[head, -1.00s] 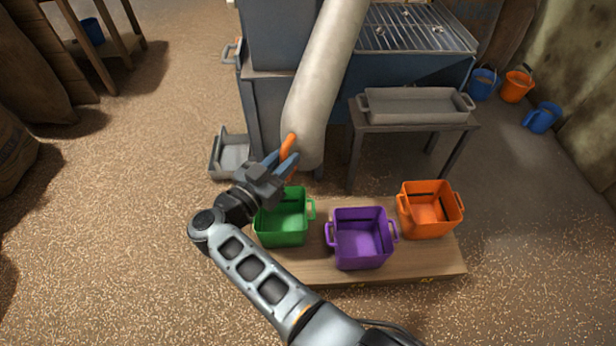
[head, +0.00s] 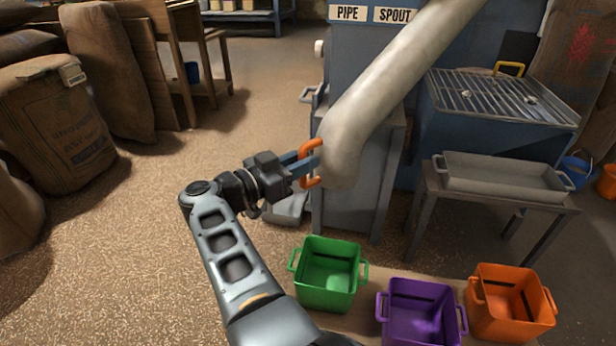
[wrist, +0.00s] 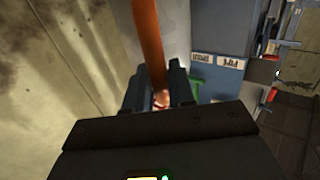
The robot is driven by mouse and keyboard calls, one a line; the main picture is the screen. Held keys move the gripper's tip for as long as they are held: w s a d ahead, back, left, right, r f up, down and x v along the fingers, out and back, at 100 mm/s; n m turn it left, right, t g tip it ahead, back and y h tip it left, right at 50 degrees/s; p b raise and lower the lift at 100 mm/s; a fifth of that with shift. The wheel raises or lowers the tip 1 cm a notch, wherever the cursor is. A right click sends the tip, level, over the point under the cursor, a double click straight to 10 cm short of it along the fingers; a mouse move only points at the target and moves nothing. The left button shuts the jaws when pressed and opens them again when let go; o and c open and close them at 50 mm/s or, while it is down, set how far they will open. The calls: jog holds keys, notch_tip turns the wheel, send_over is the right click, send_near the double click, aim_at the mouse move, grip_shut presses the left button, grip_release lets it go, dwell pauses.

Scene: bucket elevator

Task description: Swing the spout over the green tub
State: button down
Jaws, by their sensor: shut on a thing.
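The spout (head: 385,95) is a long pale grey pipe that slants down to the left in the head view. Its lower end shows above and behind the green tub (head: 328,282) in the picture; its height over the tub I cannot tell. An orange handle (head: 311,147) sticks out from the left of that end. My gripper (head: 310,166) is shut on this handle. In the wrist view the orange handle (wrist: 148,40) runs between my two fingers. The green tub stands upright and looks empty. The spout's mouth is hidden.
A purple tub (head: 420,315) and an orange tub (head: 508,305) stand right of the green one. A grey tray (head: 505,180) lies on a small table at the right. The blue machine (head: 360,50) stands behind. Sacks (head: 55,120) line the left; open floor lies between.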

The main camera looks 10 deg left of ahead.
jog(key=shift+w+a+r, duration=0.1)
jog(key=shift+w, duration=0.3)
jog(key=shift+a+r, duration=0.1)
jog(key=shift+r, duration=0.1)
jog(key=c, duration=1.1)
grip_release()
jog(key=shift+w+a+f, duration=0.1)
jog(key=shift+a, duration=0.05)
jog(key=shift+f, duration=0.15)
jog(key=p+v, duration=0.1)
jog(key=v, duration=0.7)
